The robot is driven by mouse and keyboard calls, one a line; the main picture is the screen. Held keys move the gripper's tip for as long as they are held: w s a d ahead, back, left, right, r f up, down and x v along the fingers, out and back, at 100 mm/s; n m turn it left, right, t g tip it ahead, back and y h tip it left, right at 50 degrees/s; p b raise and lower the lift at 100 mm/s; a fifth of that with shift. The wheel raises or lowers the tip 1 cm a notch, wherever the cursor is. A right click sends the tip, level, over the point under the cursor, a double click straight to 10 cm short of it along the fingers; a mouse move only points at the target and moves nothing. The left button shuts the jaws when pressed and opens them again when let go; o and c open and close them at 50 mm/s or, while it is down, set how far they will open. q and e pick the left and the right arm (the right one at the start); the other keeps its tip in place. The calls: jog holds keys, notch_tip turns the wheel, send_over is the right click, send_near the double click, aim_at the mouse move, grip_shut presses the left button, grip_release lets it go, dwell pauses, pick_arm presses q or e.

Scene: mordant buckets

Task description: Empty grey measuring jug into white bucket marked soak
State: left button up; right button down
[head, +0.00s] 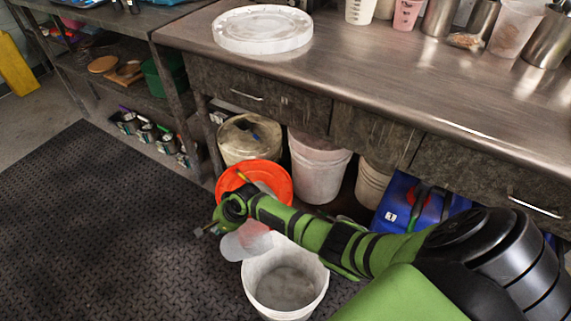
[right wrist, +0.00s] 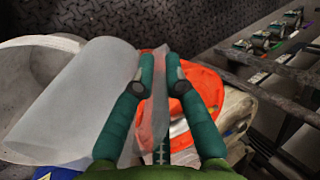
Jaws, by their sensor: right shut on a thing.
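My right gripper (head: 226,214) hangs over the floor by the upper-left rim of a white bucket (head: 324,287). It is shut on a translucent grey measuring jug (head: 240,246), which is tilted beside and partly above that rim. In the right wrist view the jug (right wrist: 82,105) lies tilted on its side, a thin part of it between the fingers (right wrist: 160,72). The white bucket (right wrist: 18,85) is behind it at the left. The bucket's inside looks greyish; no soak marking is readable. I cannot tell whether liquid is in the jug. My left gripper is not in view.
An orange bucket (head: 281,184) stands just behind the jug. White buckets (head: 320,170) and a blue case (head: 394,205) stand under the steel bench (head: 370,75). A white lid (head: 262,30) lies on the bench. The dark mat (head: 100,230) at left is clear.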

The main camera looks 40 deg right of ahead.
jog(key=shift+d+r, duration=0.1)
jog(key=shift+r, duration=0.15)
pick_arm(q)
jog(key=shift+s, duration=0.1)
pick_arm(e)
jog(key=shift+s, duration=0.1)
jog(key=shift+s+d+r+t+y, duration=0.2)
jog(key=shift+t+y, duration=0.2)
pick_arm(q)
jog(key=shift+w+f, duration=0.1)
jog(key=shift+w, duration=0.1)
pick_arm(e)
jog(key=shift+s+d+r+t+y+b, duration=0.2)
jog(key=shift+s+r+t+y+b, duration=0.1)
jog(key=shift+t+b, duration=0.15)
jog(key=shift+s+d+f+b, duration=0.1)
jog(key=shift+f+b, duration=0.1)
jog(key=shift+b, duration=0.2)
jog(key=shift+s+t+b, duration=0.1)
jog(key=shift+t+b, duration=0.15)
jog(key=shift+b, duration=0.15)
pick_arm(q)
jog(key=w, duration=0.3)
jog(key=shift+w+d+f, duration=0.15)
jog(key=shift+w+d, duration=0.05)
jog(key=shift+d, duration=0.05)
pick_arm(e)
jog(key=shift+y, duration=0.3)
